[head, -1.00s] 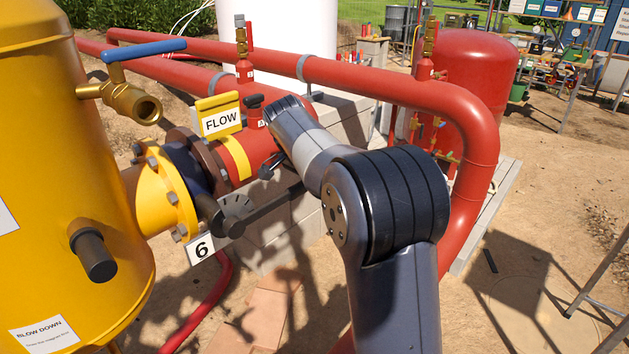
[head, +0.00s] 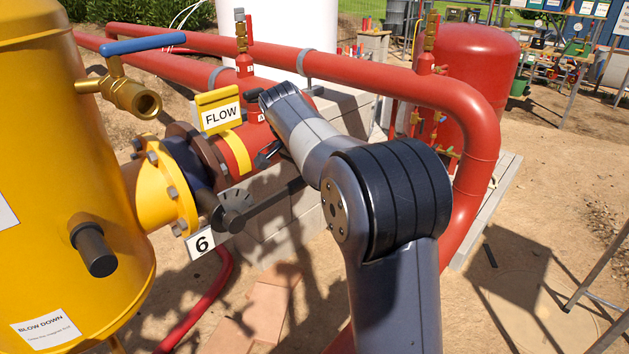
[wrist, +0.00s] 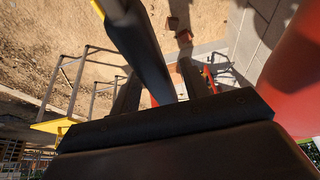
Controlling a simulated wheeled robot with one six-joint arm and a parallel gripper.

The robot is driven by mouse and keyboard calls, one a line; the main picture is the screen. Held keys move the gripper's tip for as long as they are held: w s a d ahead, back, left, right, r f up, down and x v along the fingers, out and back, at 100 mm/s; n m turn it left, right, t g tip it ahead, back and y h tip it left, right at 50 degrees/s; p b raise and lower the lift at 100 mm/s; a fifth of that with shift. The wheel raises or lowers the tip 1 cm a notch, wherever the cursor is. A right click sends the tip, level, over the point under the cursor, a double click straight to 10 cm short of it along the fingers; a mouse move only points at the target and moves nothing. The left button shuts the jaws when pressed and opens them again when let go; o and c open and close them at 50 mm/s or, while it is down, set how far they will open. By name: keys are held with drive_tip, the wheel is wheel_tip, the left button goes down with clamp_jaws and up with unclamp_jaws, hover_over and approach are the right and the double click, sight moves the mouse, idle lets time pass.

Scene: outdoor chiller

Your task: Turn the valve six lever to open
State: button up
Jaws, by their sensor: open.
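The valve six lever (head: 273,202) is a dark bar running from a round hub on the pipe, up and right behind my arm. The white "6" plate (head: 200,243) hangs below the hub. My gripper (head: 266,156) is mostly hidden behind my wrist in the head view; only a dark finger part shows by the red pipe. In the wrist view, my gripper (wrist: 160,82) is open, and a dark bar that looks like the lever (wrist: 140,45) runs down between its fingers. I cannot tell whether they touch it. The lever's far end is hidden in the head view.
A yellow tank (head: 75,200) stands at left, with a blue-handled brass valve (head: 130,92) on it. A yellow FLOW sign (head: 218,112) sits above the red pipe (head: 400,85). Concrete blocks (head: 265,225) lie behind the lever. Open sandy ground is at right.

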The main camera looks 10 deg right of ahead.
drive_tip(key=v, duration=0.8)
drive_tip(key=shift+a+r+p, duration=0.1)
drive_tip(key=shift+r+p, duration=0.2)
drive_tip(key=shift+p, duration=0.1)
drive_tip(key=shift+f, duration=0.1)
drive_tip(key=b+x, duration=0.1)
drive_tip(key=x, duration=0.9)
drive_tip(key=shift+f, duration=0.35)
drive_tip(key=shift+r, duration=0.5)
